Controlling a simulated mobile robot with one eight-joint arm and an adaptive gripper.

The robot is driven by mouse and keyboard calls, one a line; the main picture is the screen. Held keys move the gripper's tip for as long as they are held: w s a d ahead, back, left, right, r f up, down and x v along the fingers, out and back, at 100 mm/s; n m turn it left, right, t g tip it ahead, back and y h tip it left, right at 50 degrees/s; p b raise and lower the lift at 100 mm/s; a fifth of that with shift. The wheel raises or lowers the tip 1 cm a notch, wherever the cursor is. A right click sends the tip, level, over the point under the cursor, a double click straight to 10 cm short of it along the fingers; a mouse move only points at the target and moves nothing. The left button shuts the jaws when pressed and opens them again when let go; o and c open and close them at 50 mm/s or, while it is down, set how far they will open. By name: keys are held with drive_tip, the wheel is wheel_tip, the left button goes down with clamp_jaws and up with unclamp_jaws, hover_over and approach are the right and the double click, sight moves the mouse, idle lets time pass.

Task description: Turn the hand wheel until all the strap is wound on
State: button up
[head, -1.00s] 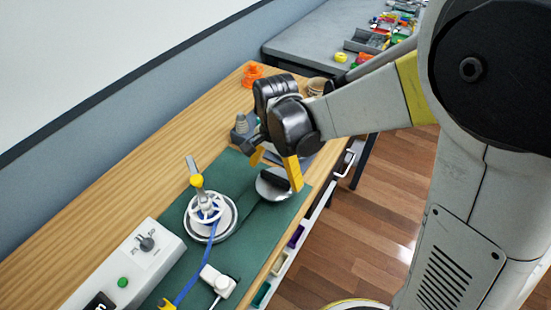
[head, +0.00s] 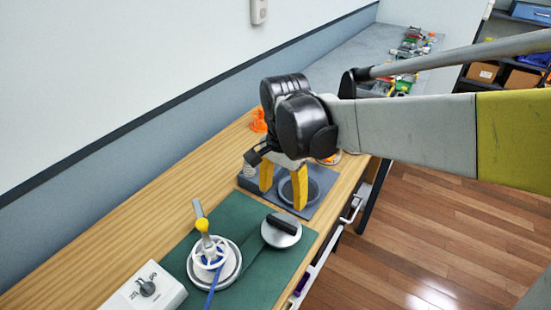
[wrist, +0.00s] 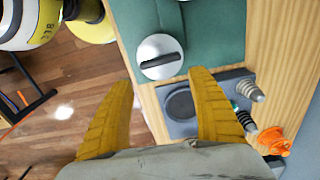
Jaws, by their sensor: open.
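The white spoked hand wheel (head: 210,252) sits on a round light base on the green mat (head: 232,215), with a yellow knob (head: 202,225) on its rim. A blue strap (head: 212,292) runs from the wheel toward the lower edge of the head view. My gripper (head: 283,192) is open and empty, its yellow fingers apart, above the grey tray beyond the mat. It stands well away from the wheel. In the wrist view my fingers (wrist: 165,110) frame the bench edge; the wheel is out of that view.
A round silver disc with a black bar handle (head: 282,230) lies on the mat between wheel and gripper. A grey tray with a round recess (head: 312,190) is under my gripper. A white control box (head: 146,290) stands at lower left. Orange parts (head: 258,120) are behind.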

sight(282, 222)
drive_tip(key=shift+n, duration=0.6)
drive_tip(key=c, duration=0.5)
drive_tip(key=n+p, duration=0.1)
drive_tip(key=n, duration=0.5)
drive_tip(key=f+n+p, duration=0.1)
drive_tip(key=n, duration=0.5)
drive_tip(key=n+p, duration=0.1)
drive_tip(key=n, duration=0.4)
drive_tip(key=shift+f+n+p, duration=0.35)
drive_tip(key=shift+n+p, duration=0.05)
drive_tip(key=shift+c, duration=0.2)
wheel_tip(282, 222, down, 10)
drive_tip(key=b, duration=0.3)
drive_tip(key=shift+b, duration=0.4)
clamp_jaws()
